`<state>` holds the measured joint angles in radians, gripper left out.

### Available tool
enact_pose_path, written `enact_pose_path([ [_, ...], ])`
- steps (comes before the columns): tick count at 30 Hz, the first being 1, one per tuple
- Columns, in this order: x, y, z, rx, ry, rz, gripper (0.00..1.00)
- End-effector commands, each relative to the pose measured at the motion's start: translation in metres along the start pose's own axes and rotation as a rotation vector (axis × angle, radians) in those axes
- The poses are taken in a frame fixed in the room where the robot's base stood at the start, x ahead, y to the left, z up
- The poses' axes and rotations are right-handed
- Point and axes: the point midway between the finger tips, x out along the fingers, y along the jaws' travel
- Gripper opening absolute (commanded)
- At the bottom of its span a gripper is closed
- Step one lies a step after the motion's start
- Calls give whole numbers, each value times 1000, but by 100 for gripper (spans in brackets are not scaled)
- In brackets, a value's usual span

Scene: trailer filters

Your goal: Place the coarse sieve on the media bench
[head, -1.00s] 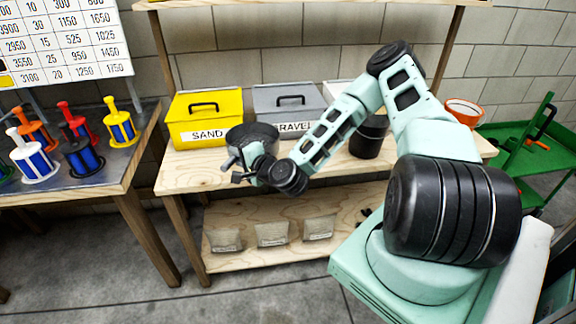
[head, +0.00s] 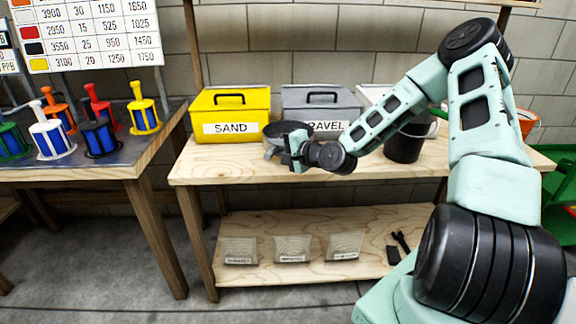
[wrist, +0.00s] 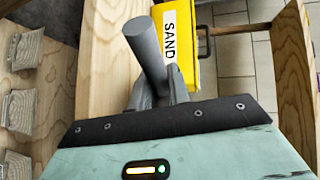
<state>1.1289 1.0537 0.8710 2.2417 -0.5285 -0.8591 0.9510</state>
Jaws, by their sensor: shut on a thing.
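A dark grey round sieve (head: 289,129) shows in the head view, partly hidden behind my gripper (head: 296,156). My gripper is shut on its grey handle (wrist: 146,48), which stands out between the fingers in the wrist view; the sieve's pan is not clear there. The sieve is at the front of the wooden media bench (head: 228,167), before the yellow SAND bin (head: 213,104) and the grey GRAVEL bin (head: 300,98). I cannot tell whether it touches the bench top.
A black bucket (head: 405,148) stands on the bench to the right, partly behind my arm. The lower shelf (head: 300,268) holds several labelled bags and black tools. A metal-topped table (head: 90,165) with coloured filters stands at left. The bench's front left top is clear.

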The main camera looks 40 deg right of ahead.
Motion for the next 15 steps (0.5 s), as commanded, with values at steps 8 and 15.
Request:
enact_pose_path([
  [8, 6, 25, 1, 0, 0, -1, 0],
  [15, 12, 52, 1, -1, 0, -2, 0],
])
